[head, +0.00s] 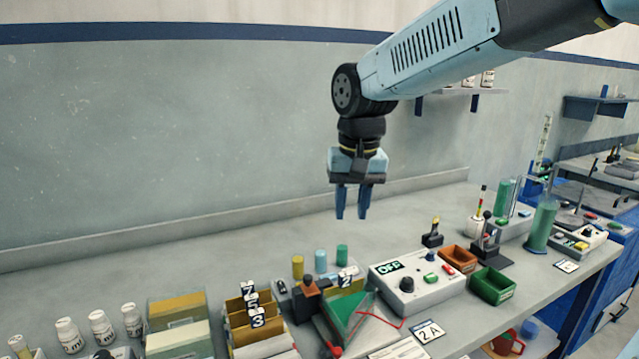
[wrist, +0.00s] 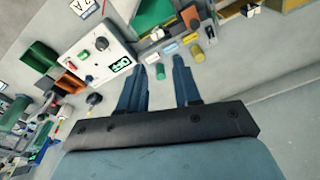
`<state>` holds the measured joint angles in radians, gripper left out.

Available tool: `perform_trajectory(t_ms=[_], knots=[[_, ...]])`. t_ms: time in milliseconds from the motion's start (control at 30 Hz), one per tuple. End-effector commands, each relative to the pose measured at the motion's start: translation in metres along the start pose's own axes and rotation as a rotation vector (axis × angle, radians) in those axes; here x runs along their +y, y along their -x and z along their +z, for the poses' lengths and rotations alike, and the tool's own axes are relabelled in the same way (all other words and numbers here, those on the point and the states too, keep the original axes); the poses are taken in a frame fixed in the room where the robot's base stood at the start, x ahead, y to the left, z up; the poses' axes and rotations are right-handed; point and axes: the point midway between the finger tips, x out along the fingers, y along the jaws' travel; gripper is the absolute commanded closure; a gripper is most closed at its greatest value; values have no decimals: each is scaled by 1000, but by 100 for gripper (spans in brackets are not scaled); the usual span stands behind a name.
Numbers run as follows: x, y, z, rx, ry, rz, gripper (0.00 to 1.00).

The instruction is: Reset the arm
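My gripper (head: 353,203) hangs from my light-blue arm above the bench (head: 420,225), pointing down, in the head view. Its two dark blue fingers are apart with a gap between them, and nothing is held. In the wrist view my gripper (wrist: 168,62) also shows its fingers apart and empty, with bench items beyond them. The fingers are well clear of the bench top and touch nothing.
Below stand a white control box (head: 418,280) reading OFF, a green wedge (head: 348,312), small coloured cylinders (head: 320,261), orange (head: 458,259) and green (head: 492,285) bins, numbered racks (head: 255,318) and white bottles (head: 101,327). The wall behind is bare; a shelf (head: 470,91) hangs right.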

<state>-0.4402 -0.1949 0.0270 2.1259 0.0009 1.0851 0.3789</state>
Motion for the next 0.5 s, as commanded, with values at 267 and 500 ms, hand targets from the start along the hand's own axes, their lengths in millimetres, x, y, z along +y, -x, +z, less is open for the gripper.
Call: perform_trajectory(t_ms=[267,500], knots=[[79,22,43,138,-36,-7,67],[130,28,89,257,-60,15,67]])
